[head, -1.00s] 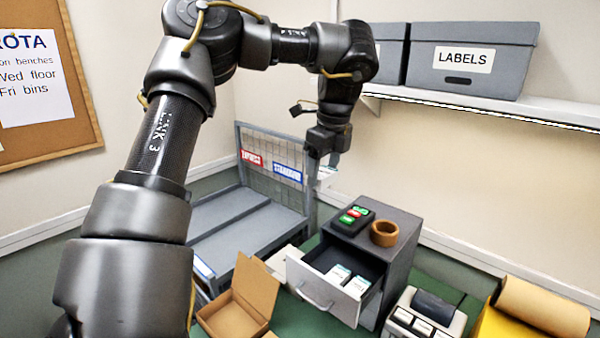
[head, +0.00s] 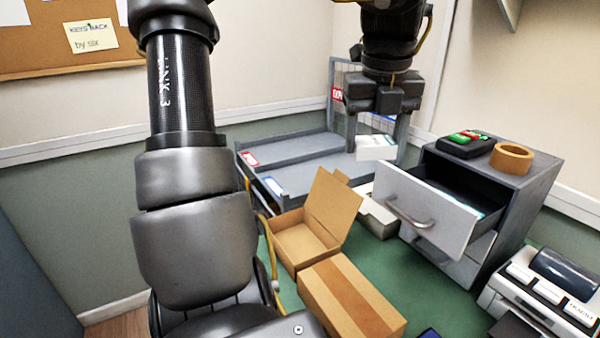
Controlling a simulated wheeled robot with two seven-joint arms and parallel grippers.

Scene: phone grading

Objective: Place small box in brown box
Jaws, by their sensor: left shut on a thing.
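A small white box (head: 376,148) hangs under my left gripper (head: 380,130), which is shut on it. The gripper points down and holds the box in the air, with the cart in the background. The open brown box (head: 303,243) stands on the green surface, lower left of the gripper, with its lid flap raised at the right. The visible part of its inside looks empty. My right gripper is not in view.
An open drawer (head: 425,215) juts from the grey cabinet (head: 527,190), which carries a tape roll (head: 511,157). A closed, taped carton (head: 352,300) lies in front of the brown box. A grey cart (head: 290,150) stands behind. A label printer (head: 545,295) is at the right.

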